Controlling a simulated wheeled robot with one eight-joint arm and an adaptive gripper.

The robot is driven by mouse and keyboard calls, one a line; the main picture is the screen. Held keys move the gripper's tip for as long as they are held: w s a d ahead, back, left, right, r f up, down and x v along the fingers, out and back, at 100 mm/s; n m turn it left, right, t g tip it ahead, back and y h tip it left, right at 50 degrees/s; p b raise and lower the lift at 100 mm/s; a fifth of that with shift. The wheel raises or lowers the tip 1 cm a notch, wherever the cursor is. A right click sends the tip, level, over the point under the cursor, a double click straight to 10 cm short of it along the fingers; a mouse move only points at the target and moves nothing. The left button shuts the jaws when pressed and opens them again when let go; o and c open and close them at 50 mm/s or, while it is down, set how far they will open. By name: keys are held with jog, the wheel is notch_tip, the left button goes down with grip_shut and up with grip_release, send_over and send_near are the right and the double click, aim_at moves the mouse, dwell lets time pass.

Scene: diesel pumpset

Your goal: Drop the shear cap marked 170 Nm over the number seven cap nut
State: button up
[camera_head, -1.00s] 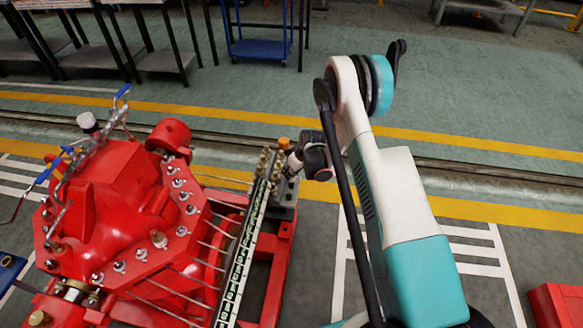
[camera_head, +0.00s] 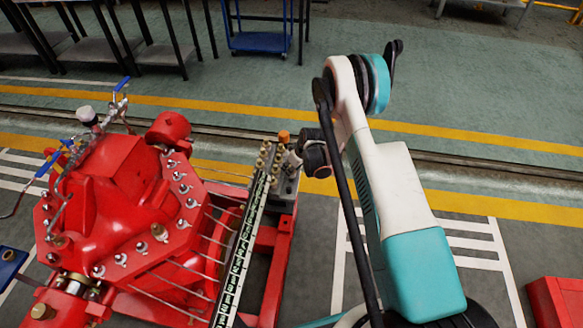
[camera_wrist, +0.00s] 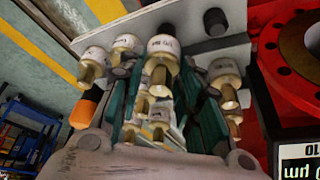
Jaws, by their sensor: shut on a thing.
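In the wrist view, several cream and brass caps stand around my gripper (camera_wrist: 162,92). Its dark teal fingers are shut around the middle cap (camera_wrist: 163,46), a cream collar with a brass hex end. Its small lettering is upside down and too blurred to read surely as 170 Nm. Other collared caps sit left (camera_wrist: 126,45) and right (camera_wrist: 226,78). In the head view, my gripper (camera_head: 294,159) is small, partly hidden by my wrist, beside the cap cluster (camera_head: 266,158) at the far end of a numbered strip (camera_head: 243,240). I cannot pick out the number seven cap nut.
A red pump casing (camera_head: 115,205) with studs and valves fills the left. Thin rods run between it and the strip. An orange knob (camera_head: 284,136) stands close to my gripper and shows in the wrist view (camera_wrist: 82,112). A blue trolley (camera_head: 259,43) stands beyond open floor.

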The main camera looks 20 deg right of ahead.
jog(key=shift+f, duration=1.6)
jog(key=o, duration=1.1)
jog(key=shift+r, duration=0.1)
jog(key=v, duration=1.1)
jog(key=shift+s+r, duration=0.15)
jog(key=shift+r, duration=0.25)
jog(key=shift+r, duration=0.1)
jog(key=shift+r+p, duration=1.45)
jog(key=shift+r, duration=1.95)
